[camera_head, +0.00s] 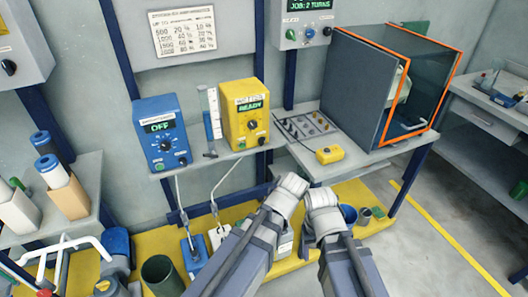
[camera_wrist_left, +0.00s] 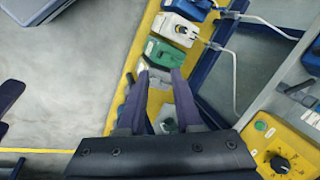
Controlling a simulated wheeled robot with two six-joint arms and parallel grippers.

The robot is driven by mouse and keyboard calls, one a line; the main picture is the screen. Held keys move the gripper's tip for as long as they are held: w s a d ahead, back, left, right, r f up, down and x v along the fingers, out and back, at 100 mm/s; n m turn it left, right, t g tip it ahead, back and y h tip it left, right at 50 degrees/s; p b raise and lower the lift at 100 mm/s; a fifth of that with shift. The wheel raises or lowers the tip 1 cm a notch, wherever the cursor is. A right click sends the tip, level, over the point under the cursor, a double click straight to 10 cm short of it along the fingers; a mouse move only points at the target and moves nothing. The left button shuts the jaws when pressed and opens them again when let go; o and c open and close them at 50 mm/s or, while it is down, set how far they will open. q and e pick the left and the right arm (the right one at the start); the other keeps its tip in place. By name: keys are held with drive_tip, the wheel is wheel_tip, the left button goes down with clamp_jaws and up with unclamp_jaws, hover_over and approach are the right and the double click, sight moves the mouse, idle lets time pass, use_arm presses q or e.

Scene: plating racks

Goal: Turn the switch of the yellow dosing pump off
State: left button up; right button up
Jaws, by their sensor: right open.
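The yellow dosing pump (camera_head: 245,112) stands on the wall shelf and its green display reads READY. A round black knob (camera_head: 252,125) sits below the display; I cannot tell the position of a switch. A yellow housing with a black dial (camera_wrist_left: 280,158) shows at the lower right in the left wrist view. My left gripper (camera_wrist_left: 163,76) has its two dark fingers apart, with nothing held between them, above the yellow floor platform. My right gripper (camera_head: 322,199) is open at the lower middle of the head view, apart from the pump; its fingertips are hard to make out.
A blue pump (camera_head: 161,132) reading OFF stands left of the yellow one. A small yellow box (camera_head: 330,154) and a tray of small parts (camera_head: 303,126) lie to the right, beside an orange-edged enclosure (camera_head: 357,85). Canisters stand on the yellow platform (camera_head: 345,232) below.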

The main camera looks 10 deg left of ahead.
use_arm(q)
drive_tip(key=shift+o, duration=1.4)
drive_tip(key=w+a+f+m+t+y+b, duration=0.1)
drive_tip(key=w+a+f+b, duration=0.1)
drive_tip(key=w, duration=0.3)
drive_tip(key=w+a+f+m+t+y+b, duration=0.1)
drive_tip(key=w+f+t+b, duration=0.1)
drive_tip(key=w, duration=0.3)
drive_tip(key=shift+w+a+f+y+b, duration=0.15)
drive_tip(key=shift+w+a+y+b, duration=0.2)
drive_tip(key=shift+b, duration=0.4)
drive_tip(key=shift+o, duration=0.6)
drive_tip(key=w+a+m+t+y+b, duration=0.2)
drive_tip(key=w+b, duration=0.3)
drive_tip(key=w, duration=0.3)
drive_tip(key=shift+m+t+b, duration=0.3)
drive_tip(key=shift+m+t, duration=0.2)
drive_tip(key=shift+t, duration=0.1)
drive_tip(key=m+t+y+b, duration=0.2)
drive_tip(key=m+t+b, duration=0.5)
drive_tip(key=m+b, duration=0.1)
approach(263, 143)
drive_tip(key=shift+w+a+r, duration=0.25)
drive_tip(key=shift+w, duration=0.05)
use_arm(e)
wheel_tip(263, 143, down, 22)
